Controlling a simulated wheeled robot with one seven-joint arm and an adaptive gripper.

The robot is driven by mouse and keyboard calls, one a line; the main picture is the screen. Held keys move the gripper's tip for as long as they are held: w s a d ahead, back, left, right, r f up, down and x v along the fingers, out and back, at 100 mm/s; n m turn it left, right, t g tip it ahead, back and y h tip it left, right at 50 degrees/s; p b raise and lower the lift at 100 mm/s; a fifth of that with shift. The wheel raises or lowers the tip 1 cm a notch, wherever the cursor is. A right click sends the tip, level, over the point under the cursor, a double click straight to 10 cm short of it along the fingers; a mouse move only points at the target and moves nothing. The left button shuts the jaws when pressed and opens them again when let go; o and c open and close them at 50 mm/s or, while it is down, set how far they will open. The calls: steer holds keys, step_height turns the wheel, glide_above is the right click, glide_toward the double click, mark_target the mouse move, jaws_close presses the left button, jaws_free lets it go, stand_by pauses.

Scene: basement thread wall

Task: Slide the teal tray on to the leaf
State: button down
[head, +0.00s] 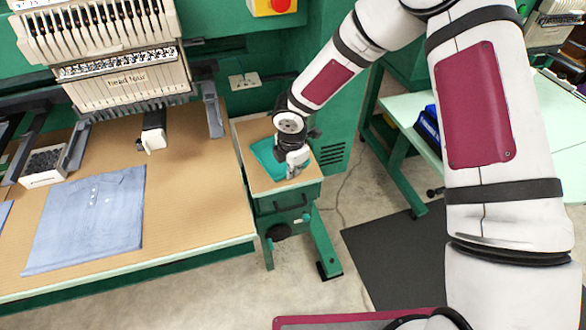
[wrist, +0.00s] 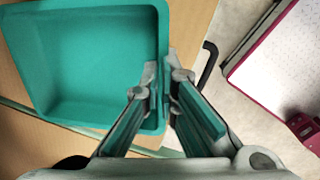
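The teal tray (head: 262,155) is a shallow open box. In the head view it sits over the small wood-topped leaf (head: 250,128), partly hidden by my gripper (head: 290,175). In the wrist view the tray (wrist: 95,60) is empty and fills the upper left. My gripper (wrist: 163,85) straddles the tray's right wall, one finger inside and one outside, both close against it. The leaf's wood (wrist: 190,25) shows beside the tray. I cannot tell whether the tray's base touches the wood.
The large machine table (head: 190,180) lies left of the leaf, with a folded blue shirt (head: 88,215) on it. A green cabinet stands behind the leaf. A black handle (wrist: 207,62) projects from the leaf's front. A pale green table (head: 410,100) with blue bins stands right.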

steer(key=c, duration=1.7)
jaws_free()
steer(key=r, duration=0.4)
steer(key=s+r, duration=0.1)
steer(key=r, duration=0.3)
steer(key=s+r, duration=0.1)
steer(key=r, duration=0.3)
steer(key=shift+a, duration=0.1)
